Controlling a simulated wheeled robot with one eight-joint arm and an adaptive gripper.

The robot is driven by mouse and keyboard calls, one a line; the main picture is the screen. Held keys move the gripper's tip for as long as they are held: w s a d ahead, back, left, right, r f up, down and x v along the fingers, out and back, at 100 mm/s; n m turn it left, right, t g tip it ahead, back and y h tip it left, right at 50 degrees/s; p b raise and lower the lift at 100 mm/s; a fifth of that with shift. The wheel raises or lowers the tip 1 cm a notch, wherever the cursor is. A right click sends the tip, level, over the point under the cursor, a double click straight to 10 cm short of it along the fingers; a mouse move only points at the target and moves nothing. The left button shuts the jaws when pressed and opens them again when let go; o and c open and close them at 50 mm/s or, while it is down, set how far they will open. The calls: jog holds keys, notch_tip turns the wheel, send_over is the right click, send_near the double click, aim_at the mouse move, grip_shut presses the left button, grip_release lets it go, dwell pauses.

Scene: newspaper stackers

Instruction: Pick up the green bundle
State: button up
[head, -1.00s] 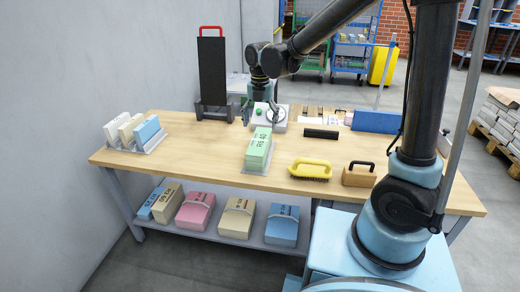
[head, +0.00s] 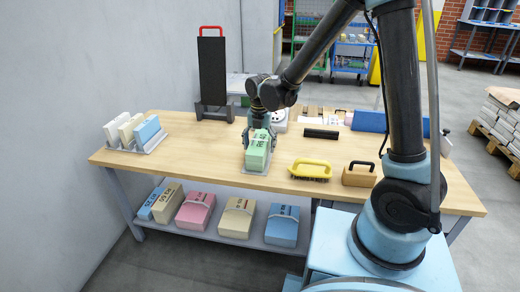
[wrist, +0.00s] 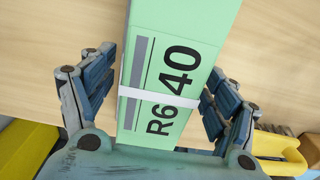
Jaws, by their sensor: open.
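The green bundle (head: 257,154) stands on a small grey holder on the wooden tabletop, near the middle. In the wrist view the green bundle (wrist: 150,128) has a white band across it and black print reading "R6 40". My gripper (head: 259,134) is over the bundle from above. In the wrist view my gripper (wrist: 160,90) is open, with one finger on each side of the bundle.
A yellow-handled brush (head: 310,169) and a wooden block with a black handle (head: 359,174) lie to the right. A black upright stand (head: 212,72) is behind. A rack of bundles (head: 150,147) stands at the left. More bundles lie on the lower shelf (head: 250,235).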

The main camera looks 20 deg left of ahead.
jog(key=shift+f, duration=0.55)
jog(key=shift+c, duration=0.2)
jog(key=c, duration=1.9)
grip_shut()
jog(key=shift+r, duration=0.1)
